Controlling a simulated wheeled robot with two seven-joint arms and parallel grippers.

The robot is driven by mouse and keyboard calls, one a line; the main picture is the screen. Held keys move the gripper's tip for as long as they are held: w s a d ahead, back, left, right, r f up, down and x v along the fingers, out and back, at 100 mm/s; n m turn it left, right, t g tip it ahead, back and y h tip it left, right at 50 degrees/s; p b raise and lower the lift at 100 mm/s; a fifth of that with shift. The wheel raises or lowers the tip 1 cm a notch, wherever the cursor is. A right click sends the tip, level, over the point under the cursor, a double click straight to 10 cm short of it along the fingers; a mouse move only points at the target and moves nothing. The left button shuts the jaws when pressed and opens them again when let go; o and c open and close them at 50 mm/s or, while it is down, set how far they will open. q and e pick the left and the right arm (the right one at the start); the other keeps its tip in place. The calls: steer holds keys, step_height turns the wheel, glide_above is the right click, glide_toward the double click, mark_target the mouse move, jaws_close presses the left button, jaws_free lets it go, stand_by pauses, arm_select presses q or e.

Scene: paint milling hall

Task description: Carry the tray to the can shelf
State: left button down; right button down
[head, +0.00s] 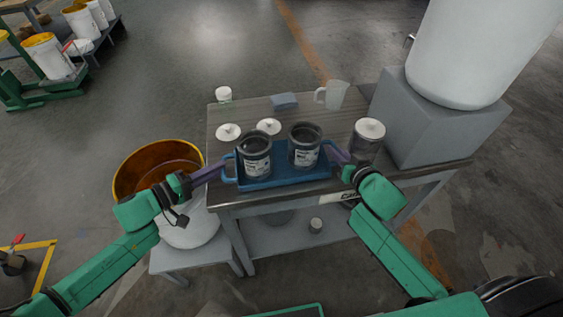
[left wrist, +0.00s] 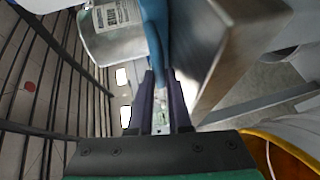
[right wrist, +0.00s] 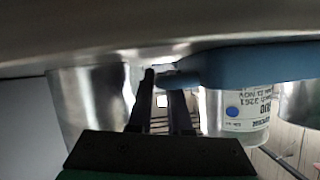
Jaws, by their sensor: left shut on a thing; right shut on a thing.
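The blue tray (head: 290,182) is at the front edge of the worktable in the head view, with two dark open cans with white labels, a left can (head: 257,165) and a right can (head: 304,157), standing upright on it. I cannot tell whether the tray rests on the tabletop or is just above it. My left gripper (head: 226,168) is shut on the tray's left handle; its fingers meet blue in the left wrist view (left wrist: 158,85). My right gripper (head: 335,153) is shut on the right handle; the blue tray also shows in the right wrist view (right wrist: 255,64). No shelf is clearly identifiable as the can shelf.
The worktable (head: 235,120) holds white lids, a blue block (head: 284,101), a jug (head: 332,95) and a lidded metal can (head: 367,138) close right of the tray. A large white vessel (head: 470,50) stands right. A yellow-rimmed bucket (head: 190,228) is left.

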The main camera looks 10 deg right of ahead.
stand_by(0.9)
